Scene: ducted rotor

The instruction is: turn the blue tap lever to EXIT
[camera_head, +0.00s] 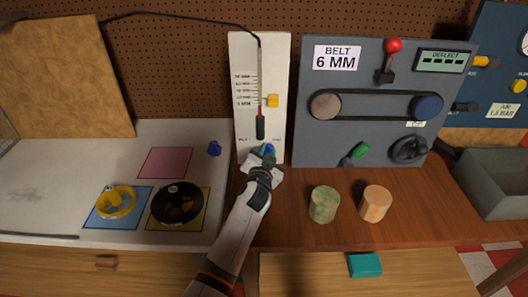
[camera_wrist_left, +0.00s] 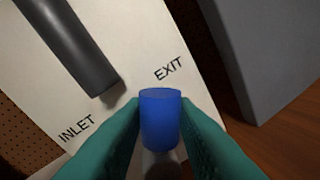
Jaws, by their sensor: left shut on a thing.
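The blue tap lever (camera_wrist_left: 160,118) shows in the left wrist view as a short blue cylinder between my teal fingertips. My left gripper (camera_wrist_left: 160,130) is shut on it. In the head view a bit of the blue lever (camera_head: 269,149) shows at the foot of the white panel (camera_head: 245,60), with my left gripper (camera_head: 264,157) around it. The words INLET (camera_wrist_left: 77,128) and EXIT (camera_wrist_left: 169,68) are printed on the panel; the lever's visible end lies below EXIT and right of INLET. The lever's pivot is hidden, so its exact angle cannot be told. My right gripper is not in view.
A dark tube (camera_wrist_left: 70,45) runs down the panel close above the lever. The grey belt board (camera_head: 310,140) stands just right of the panel. Two round blocks, green (camera_head: 324,204) and orange (camera_head: 375,203), stand on the bench to the right. A small blue piece (camera_head: 214,148) lies left.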

